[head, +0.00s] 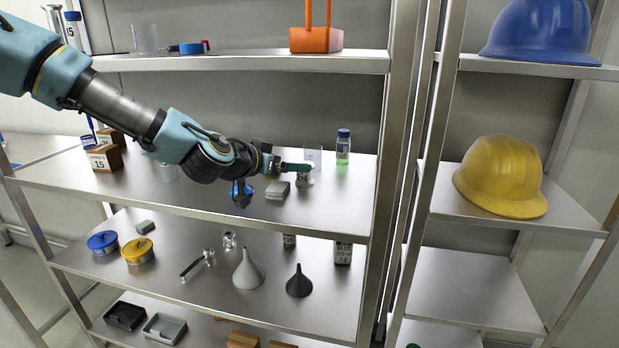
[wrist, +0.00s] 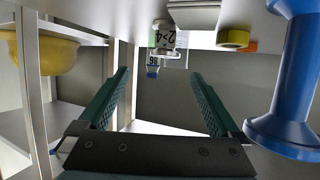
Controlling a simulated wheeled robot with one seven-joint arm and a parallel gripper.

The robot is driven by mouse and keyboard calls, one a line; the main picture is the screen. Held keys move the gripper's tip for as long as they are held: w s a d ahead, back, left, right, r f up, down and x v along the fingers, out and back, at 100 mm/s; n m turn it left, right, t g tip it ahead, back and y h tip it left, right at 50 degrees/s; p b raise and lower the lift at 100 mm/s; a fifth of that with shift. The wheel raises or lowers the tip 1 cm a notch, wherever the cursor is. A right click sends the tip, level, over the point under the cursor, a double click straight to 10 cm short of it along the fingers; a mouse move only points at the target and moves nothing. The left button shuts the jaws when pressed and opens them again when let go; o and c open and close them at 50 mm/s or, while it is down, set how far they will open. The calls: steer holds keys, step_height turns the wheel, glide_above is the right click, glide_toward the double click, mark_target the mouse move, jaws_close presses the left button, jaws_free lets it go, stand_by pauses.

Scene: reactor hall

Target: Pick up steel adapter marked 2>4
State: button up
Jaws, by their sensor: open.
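The steel adapter (head: 305,180) is a small shiny fitting standing on the upper-middle shelf, just beyond my gripper's tip in the head view. In the wrist view, which is upside down, the adapter (wrist: 161,36) shows with the black marking 2>4 beside it, ahead of the gap between my fingers. My gripper (wrist: 160,73) is open, with two green fingers apart and nothing between them. In the head view my gripper (head: 292,167) reaches right, low over the shelf, and partly covers the adapter's top.
A clear beaker (head: 313,156) and a blue-capped bottle (head: 343,147) of green liquid stand behind the adapter. A grey block (head: 277,190) lies left of it. A blue flanged piece (wrist: 290,80) is close beside my gripper. A shelf post (head: 385,150) rises at right.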

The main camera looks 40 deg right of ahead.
mark_target(305, 174)
steer(key=x, duration=0.4)
steer(key=shift+p, duration=0.4)
steer(key=p+x, duration=0.1)
steer(key=x, duration=0.1)
steer(key=p+x, duration=0.1)
steer(key=x, duration=0.1)
steer(key=shift+w+f, duration=0.1)
steer(key=shift+w, duration=0.3)
steer(key=shift+w+d+f, duration=0.1)
steer(key=shift+d+f, duration=0.25)
steer(key=shift+c, duration=0.3)
jaws_close()
